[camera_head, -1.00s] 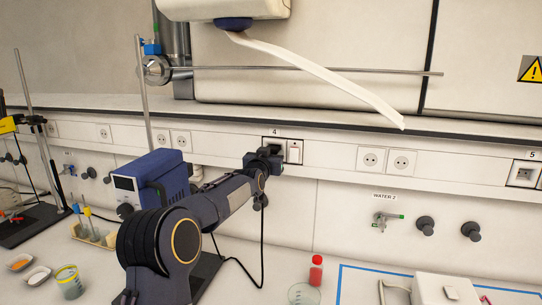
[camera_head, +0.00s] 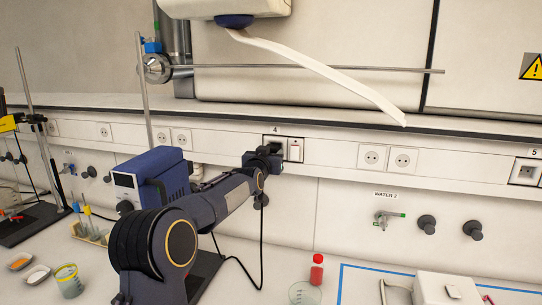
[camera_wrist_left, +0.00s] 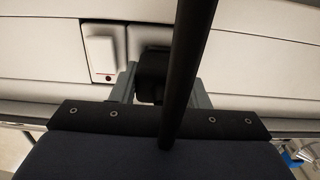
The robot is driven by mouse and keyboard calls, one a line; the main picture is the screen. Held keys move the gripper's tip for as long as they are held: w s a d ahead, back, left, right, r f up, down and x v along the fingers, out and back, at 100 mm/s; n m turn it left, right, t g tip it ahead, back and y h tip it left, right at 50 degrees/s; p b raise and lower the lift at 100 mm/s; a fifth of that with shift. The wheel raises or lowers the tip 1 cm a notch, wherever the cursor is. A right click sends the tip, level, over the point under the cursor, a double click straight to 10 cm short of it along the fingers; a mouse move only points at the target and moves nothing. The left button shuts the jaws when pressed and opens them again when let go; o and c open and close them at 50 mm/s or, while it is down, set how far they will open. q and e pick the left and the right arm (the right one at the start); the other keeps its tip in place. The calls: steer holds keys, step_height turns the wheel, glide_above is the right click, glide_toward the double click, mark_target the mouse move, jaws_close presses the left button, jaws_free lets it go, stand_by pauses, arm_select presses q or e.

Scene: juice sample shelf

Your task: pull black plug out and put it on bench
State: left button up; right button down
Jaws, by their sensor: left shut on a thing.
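My left gripper (camera_head: 265,160) is at the wall socket marked 4 (camera_head: 276,141), its arm reaching in from the lower left. In the left wrist view its grey fingers stand on both sides of the black plug (camera_wrist_left: 154,66), shut on it. The plug is up against the socket panel; its front is hidden, so I cannot tell how deep it sits. A black cable (camera_head: 261,238) hangs below the gripper towards the bench. The white bench (camera_head: 255,285) lies below. My right gripper is not in view.
A white switch (camera_head: 295,150) is just right of the socket. A blue device (camera_head: 150,180) stands behind my left arm. A red-capped bottle (camera_head: 317,270) and a glass dish (camera_head: 304,293) are on the bench right of the cable. A water tap (camera_head: 387,219) projects from the wall.

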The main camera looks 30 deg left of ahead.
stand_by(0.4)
arm_select(q)
steer(key=shift+b+v, duration=1.25)
steer(key=shift+v, duration=0.5)
steer(key=shift+f, duration=0.1)
